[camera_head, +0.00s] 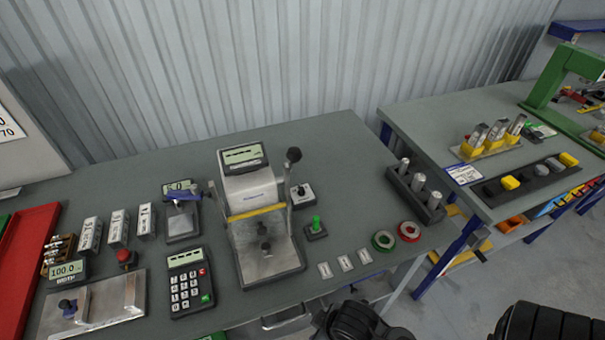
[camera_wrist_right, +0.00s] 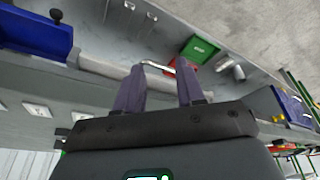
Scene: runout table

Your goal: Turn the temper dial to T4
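A small pale box with a dark knob (camera_head: 302,191) stands on the grey bench, right of the press-like tester (camera_head: 262,215). It may be the temper dial; its markings are too small to read. A dark block with a green knob (camera_head: 316,228) sits just in front of it. My right gripper (camera_wrist_right: 160,80) shows in the right wrist view with two purple fingers apart and nothing visibly held. A thin silver handle (camera_wrist_right: 158,66) shows beyond and between the fingertips; contact cannot be told. Dark parts of my arm show at the bottom of the head view. My left gripper is not in view.
A keypad (camera_head: 187,283), metal blocks, and a red tray (camera_head: 28,262) fill the bench's left side. Green (camera_head: 383,240) and red (camera_head: 408,231) rings lie near the right edge, by a rack of metal cylinders (camera_head: 415,193). A gap separates the second table (camera_head: 410,115).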

